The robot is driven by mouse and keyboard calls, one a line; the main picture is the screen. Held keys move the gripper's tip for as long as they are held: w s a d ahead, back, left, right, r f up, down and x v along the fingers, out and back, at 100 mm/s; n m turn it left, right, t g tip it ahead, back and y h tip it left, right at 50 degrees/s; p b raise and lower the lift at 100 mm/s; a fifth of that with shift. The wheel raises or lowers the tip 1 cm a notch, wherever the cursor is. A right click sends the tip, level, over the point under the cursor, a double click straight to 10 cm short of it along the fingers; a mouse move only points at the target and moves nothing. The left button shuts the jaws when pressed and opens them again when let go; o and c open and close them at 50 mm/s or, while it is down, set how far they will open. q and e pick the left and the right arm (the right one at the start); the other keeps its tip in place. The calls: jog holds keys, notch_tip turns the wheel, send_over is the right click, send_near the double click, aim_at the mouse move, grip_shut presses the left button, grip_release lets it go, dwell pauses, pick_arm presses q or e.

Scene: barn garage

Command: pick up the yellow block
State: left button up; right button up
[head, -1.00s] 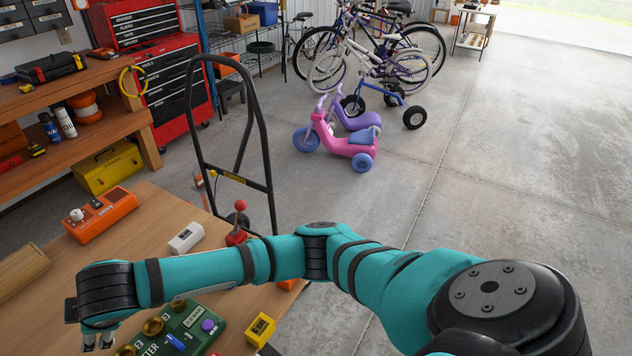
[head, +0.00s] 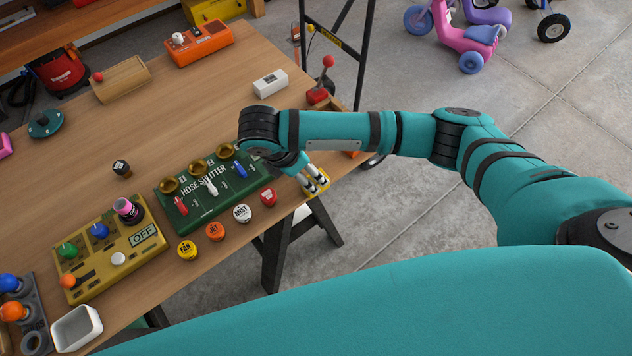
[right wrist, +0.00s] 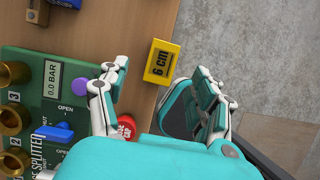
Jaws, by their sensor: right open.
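The yellow block (right wrist: 161,60), marked "6 cm", lies by the table's edge. In the right wrist view it sits between and just beyond the two fingertips of my right gripper (right wrist: 163,77), which is open and empty. In the head view the fingers of my right gripper (head: 313,181) cover much of the yellow block (head: 322,187), and only yellow patches show around them. I cannot tell whether a finger touches it. My left gripper is not in view.
The green hose splitter box (head: 215,185) stands left of the block, with a red button cap (head: 268,197) and other caps before it. A white box (head: 270,83) and a red-knobbed lever (head: 322,80) are farther back.

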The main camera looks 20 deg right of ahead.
aim_at(310, 196)
jog(key=shift+p+x, duration=0.6)
jog(key=shift+x, duration=2.45)
jog(key=shift+s, duration=0.15)
jog(key=shift+c, duration=0.2)
jog(key=c, duration=1.2)
